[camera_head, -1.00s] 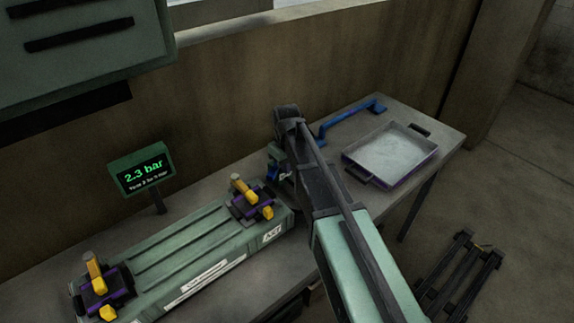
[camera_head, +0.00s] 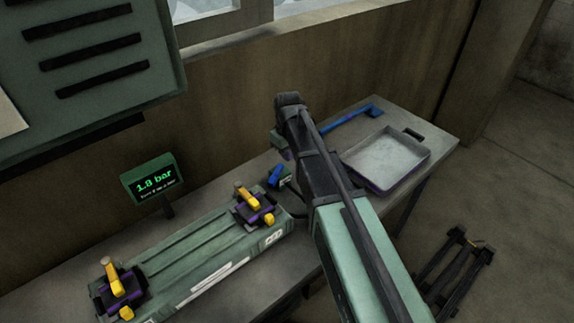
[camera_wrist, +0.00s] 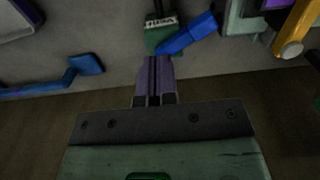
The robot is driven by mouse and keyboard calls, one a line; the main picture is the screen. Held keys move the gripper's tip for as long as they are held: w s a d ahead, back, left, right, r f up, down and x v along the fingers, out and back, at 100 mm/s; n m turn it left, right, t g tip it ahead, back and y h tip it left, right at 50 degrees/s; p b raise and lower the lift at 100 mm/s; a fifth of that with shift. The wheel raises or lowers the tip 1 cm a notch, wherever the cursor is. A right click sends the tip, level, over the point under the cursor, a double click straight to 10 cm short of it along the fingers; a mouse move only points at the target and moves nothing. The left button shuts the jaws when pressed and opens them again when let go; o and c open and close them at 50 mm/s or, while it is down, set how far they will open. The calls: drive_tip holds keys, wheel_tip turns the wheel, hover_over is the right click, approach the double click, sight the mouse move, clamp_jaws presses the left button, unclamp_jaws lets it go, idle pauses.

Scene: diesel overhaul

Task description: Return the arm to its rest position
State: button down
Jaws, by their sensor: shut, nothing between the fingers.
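My gripper (camera_wrist: 154,80) shows in the wrist view with its two purple fingers together and nothing between them. It hangs over the bench near a small green block with a blue lever (camera_wrist: 190,36); I cannot tell whether the fingertips touch it. In the head view my arm stretches across the right half of the bench and hides the gripper's fingers. The blue lever (camera_head: 279,176) shows there just left of the arm.
A long green housing (camera_head: 205,265) with yellow-handled clamps lies left of my arm. A gauge display (camera_head: 154,182) reads 1.8 bar. A metal tray (camera_head: 385,157) and a blue bar (camera_head: 345,122) lie to the right. A dark rack (camera_head: 455,270) stands on the floor.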

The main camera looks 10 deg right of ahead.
drive_tip(key=shift+f, duration=0.1)
drive_tip(key=s+d+m, duration=0.2)
drive_tip(key=s+m, duration=0.3)
drive_tip(key=s, duration=1.4)
drive_tip(key=shift+s+d+m, duration=0.3)
drive_tip(key=shift+d+m, duration=0.1)
idle(1.7)
